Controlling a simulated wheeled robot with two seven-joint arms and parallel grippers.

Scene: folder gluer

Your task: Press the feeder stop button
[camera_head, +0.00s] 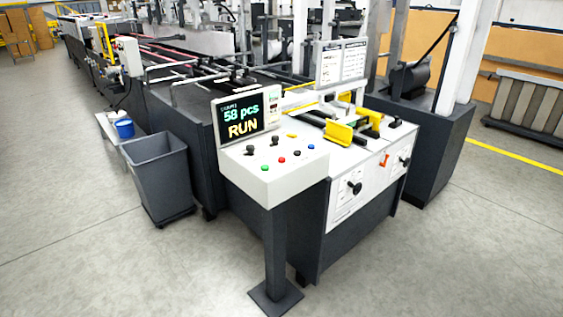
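A white control console (258,183) stands on a dark post at the machine's near end. Its sloped top carries a red button (281,160), a green button (264,168) and several black controls (296,153). Their labels are too small to read, so I cannot tell for sure which is the feeder stop button. A screen (246,116) above them reads "58 pcs" and "RUN". Neither of my grippers is in view, and nothing covers the console top.
A grey bin (160,173) stands left of the console, with a blue bucket (125,128) behind it. The floor in front is clear around the post's base plate (275,297).

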